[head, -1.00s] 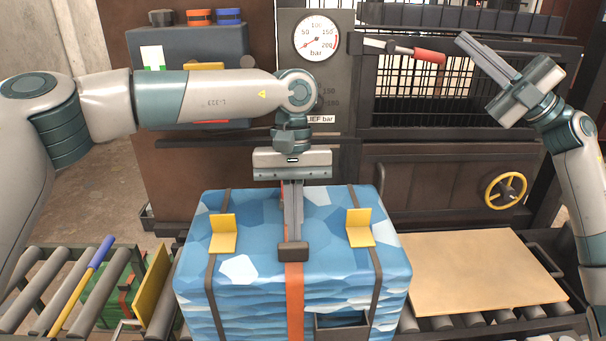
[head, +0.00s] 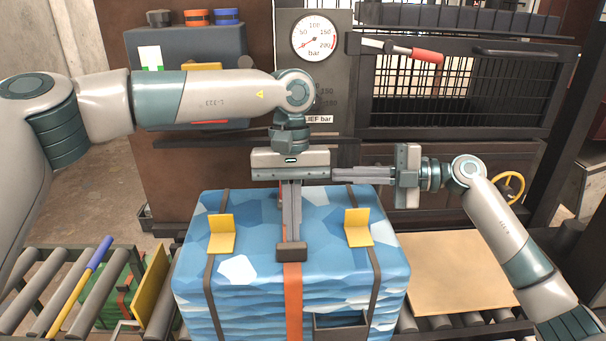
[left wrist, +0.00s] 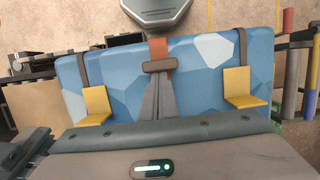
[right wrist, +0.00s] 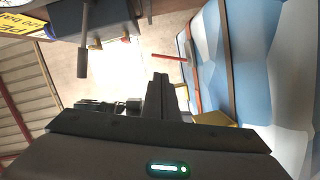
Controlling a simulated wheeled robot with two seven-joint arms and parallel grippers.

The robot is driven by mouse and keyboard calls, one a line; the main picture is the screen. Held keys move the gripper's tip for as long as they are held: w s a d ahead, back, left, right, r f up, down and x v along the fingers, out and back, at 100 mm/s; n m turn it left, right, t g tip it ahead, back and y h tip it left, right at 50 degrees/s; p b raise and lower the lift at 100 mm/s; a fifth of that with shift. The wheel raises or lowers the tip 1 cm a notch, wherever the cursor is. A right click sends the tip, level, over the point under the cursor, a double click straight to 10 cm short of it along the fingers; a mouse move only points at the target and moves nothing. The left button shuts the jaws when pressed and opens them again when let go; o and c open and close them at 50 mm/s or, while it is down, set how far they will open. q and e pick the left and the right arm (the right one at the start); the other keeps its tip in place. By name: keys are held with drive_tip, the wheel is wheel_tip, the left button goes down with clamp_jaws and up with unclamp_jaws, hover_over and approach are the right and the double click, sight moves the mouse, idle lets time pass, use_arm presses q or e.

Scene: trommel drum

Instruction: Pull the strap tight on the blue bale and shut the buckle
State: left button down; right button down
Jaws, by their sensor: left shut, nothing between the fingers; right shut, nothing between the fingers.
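The blue bale (head: 330,215) sits on the rollers with a blue and white patterned cover. An orange strap (head: 293,300) runs down the middle of its front. A dark buckle block (head: 291,252) sits on this strap at the top front edge; it also shows in the left wrist view (left wrist: 159,66). My left gripper (head: 291,238) is shut and points down, its fingertips at the buckle; I cannot tell whether they touch. My right gripper (head: 336,174) is shut and empty, pointing left above the back of the bale. The strap behind my left gripper is mostly hidden.
Two dark bands (head: 374,260) with yellow angle plates (head: 222,233) flank the strap. A tan board (head: 465,270) lies to the right. A red-handled tool (head: 427,55) is at the dark cage behind. A blue-and-yellow bar (head: 80,285) lies on the left rollers.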

drive_tip(key=shift+x, duration=5)
drive_tip(key=shift+w, duration=0.1)
drive_tip(key=shift+w+m+g, duration=0.4)
drive_tip(key=shift+w+m, duration=0.45)
drive_tip(key=shift+m, duration=0.55)
drive_tip(key=shift+w+f+m+h, duration=0.25)
drive_tip(key=shift+w+m+h, duration=0.15)
drive_tip(key=shift+w+m, duration=0.25)
drive_tip(key=shift+w+a+f, duration=0.1)
drive_tip(key=shift+w+f, duration=0.7)
drive_tip(key=shift+w, duration=0.15)
drive_tip(key=shift+w+f+m+g, duration=0.3)
drive_tip(key=shift+f+m, duration=0.1)
drive_tip(key=shift+m, duration=0.3)
drive_tip(key=shift+w+f+m+g, duration=0.3)
drive_tip(key=shift+f+m, duration=0.05)
drive_tip(key=shift+m, duration=0.3)
